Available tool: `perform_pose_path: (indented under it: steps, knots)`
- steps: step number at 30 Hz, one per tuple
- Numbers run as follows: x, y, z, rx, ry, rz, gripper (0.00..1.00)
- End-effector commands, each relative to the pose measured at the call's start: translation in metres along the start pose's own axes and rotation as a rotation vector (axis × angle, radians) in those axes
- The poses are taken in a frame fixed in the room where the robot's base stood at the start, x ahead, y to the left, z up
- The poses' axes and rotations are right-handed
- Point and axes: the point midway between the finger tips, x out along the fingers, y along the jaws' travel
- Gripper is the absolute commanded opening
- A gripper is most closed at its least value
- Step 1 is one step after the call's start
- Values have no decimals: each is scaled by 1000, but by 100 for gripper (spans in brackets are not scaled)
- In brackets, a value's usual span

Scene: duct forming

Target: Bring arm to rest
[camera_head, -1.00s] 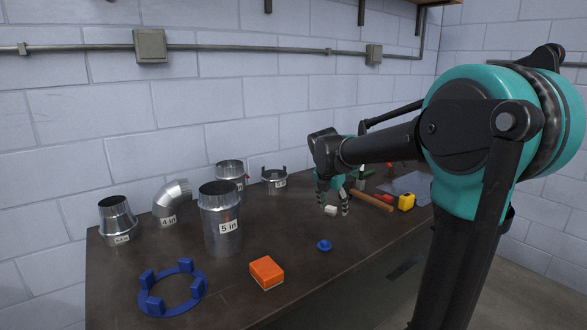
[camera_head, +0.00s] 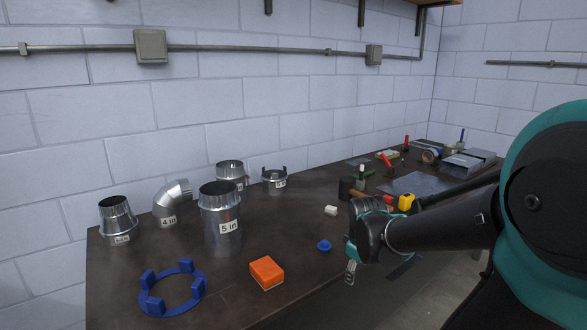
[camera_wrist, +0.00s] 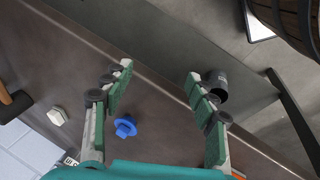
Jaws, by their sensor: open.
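My gripper (camera_head: 352,262) is at the front edge of the dark workbench (camera_head: 290,295) in the head view, at the right of the small blue knob-like piece. In the wrist view my gripper (camera_wrist: 160,78) has its two green-padded fingers spread wide with nothing between the tips. The blue piece (camera_wrist: 125,127) lies on the bench beyond the fingers there, and it also shows in the head view (camera_head: 323,245).
An orange block (camera_head: 267,272), a blue ring (camera_head: 172,290) and several metal duct pieces, one a 5 in duct (camera_head: 221,222), stand on the left. A yellow tape measure (camera_head: 406,202) and several tools lie behind my arm. Floor (camera_wrist: 250,60) shows beyond the bench edge.

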Motion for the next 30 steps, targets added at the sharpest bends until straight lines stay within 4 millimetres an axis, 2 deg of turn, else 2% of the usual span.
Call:
perform_pose_path:
  steps: [1,6,12,30]
  knots:
    - [5,-13,14,125,9,-4,58]
    - [19,-50,48,539,36,-24,58]
    - [28,-78,70,837,51,-44,58]
    - [28,-79,71,845,51,-44,58]
